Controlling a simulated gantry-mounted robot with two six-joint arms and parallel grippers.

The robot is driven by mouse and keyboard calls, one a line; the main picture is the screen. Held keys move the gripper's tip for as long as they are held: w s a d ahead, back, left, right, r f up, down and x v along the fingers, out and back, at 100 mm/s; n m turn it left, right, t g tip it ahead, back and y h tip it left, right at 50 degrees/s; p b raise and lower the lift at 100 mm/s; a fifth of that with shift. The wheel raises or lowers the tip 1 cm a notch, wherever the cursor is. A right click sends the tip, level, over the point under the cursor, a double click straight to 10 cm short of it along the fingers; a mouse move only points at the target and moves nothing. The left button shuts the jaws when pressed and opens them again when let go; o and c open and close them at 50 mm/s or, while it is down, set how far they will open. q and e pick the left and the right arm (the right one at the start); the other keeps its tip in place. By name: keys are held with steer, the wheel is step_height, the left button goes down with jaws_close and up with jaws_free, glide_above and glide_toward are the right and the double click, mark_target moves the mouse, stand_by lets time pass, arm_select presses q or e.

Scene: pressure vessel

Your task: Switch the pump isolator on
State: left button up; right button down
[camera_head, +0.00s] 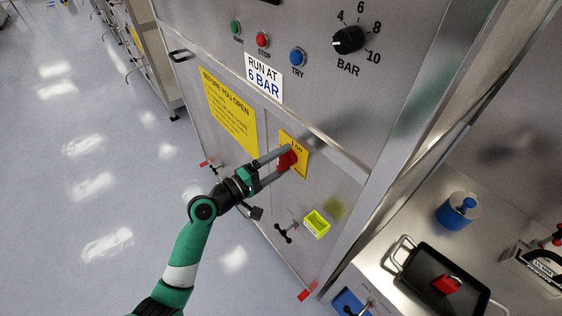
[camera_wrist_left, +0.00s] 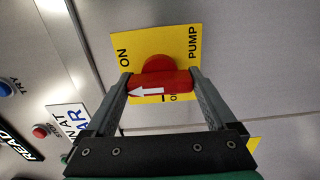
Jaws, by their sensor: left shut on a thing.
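The pump isolator is a red rotary handle (camera_head: 287,160) on a yellow plate (camera_head: 302,161) fixed to the grey panel front. In the left wrist view the red handle (camera_wrist_left: 160,82) bears a white arrow pointing to the picture's left. There the yellow plate (camera_wrist_left: 150,45) reads ON at its upper left and PUMP at its right; lettering at the bottom is partly hidden by the handle. My left gripper (camera_head: 284,162) is shut on the handle, one finger on each end of it. My right gripper is not in view.
Above are START, STOP and TRY buttons (camera_head: 297,57) and a black BAR dial (camera_head: 348,39). A yellow notice (camera_head: 229,112) is left of the isolator. A bench with a black tray (camera_head: 427,268) is at right.

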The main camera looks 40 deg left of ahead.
arm_select(q)
steer(key=o, duration=1)
steer(key=shift+o, duration=0.2)
steer(key=s+a+p, duration=0.1)
steer(key=s, duration=1)
steer(key=shift+s+a, duration=0.25)
steer(key=shift+s, duration=0.05)
